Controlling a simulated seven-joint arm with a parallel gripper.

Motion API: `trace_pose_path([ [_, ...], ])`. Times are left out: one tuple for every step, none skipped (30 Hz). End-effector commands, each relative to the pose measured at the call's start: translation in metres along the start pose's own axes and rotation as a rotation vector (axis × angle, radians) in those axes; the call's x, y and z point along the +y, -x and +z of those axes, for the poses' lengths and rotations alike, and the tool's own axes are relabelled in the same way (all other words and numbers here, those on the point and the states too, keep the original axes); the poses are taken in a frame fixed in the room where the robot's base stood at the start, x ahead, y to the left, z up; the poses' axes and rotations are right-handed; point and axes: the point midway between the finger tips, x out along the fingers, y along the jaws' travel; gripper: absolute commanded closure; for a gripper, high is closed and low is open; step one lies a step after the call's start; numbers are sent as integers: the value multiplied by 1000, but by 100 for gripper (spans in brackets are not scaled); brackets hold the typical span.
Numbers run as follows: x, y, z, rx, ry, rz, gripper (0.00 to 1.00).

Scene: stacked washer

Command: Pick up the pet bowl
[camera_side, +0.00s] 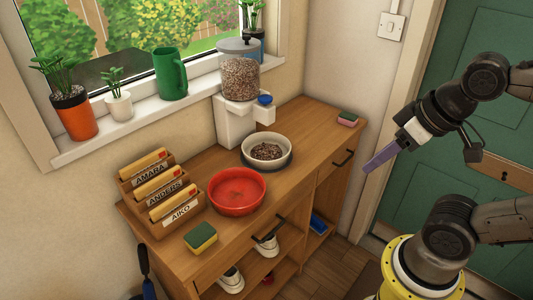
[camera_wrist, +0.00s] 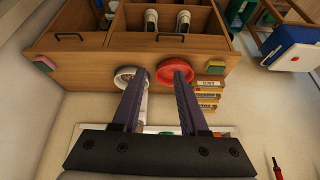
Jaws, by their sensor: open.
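A white bowl with a grey base (camera_side: 267,165) holds brown kibble and stands on the wooden cabinet in front of the food dispenser; it also shows in the wrist view (camera_wrist: 122,79), partly hidden by a finger. A red bowl (camera_side: 237,204) with no visible contents stands beside it, towards the left; it also shows in the wrist view (camera_wrist: 172,68). I cannot tell by name which is the pet bowl, though the white one holds kibble. My gripper (camera_side: 369,194), with purple fingers, is open and empty, apart from both bowls, right of the cabinet in the side view.
The food dispenser (camera_side: 239,77) stands behind the white bowl. Three labelled wooden holders (camera_side: 159,188) and a yellow-green sponge (camera_side: 201,237) flank the red bowl. A pink-green sponge (camera_side: 347,119) lies at the cabinet's far right end. Potted plants and a green mug (camera_side: 170,75) line the sill.

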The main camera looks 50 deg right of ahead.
Motion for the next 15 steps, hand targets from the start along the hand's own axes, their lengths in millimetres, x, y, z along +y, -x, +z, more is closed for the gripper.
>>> trace_pose_path([
  [0,1,0,-3,-45,0,57],
  [0,3,-2,0,-78,0,57],
  [0,8,-7,12,-129,-1,57],
  [-1,12,-13,21,-169,-3,57],
  [-1,16,-19,29,-213,-5,57],
  [-2,20,-29,33,-272,-6,57],
  [-2,23,-37,32,-318,-6,57],
  [-2,25,-46,30,-365,-5,57],
  [-2,28,-58,26,-429,-2,57],
  [-1,28,-68,21,-476,1,57],
  [-1,29,-78,15,-524,5,57],
  [0,29,-91,7,-587,10,57],
  [1,28,-102,1,-633,15,57],
  [2,27,-112,-7,-679,21,57],
  [4,23,-126,-19,-741,31,57],
])
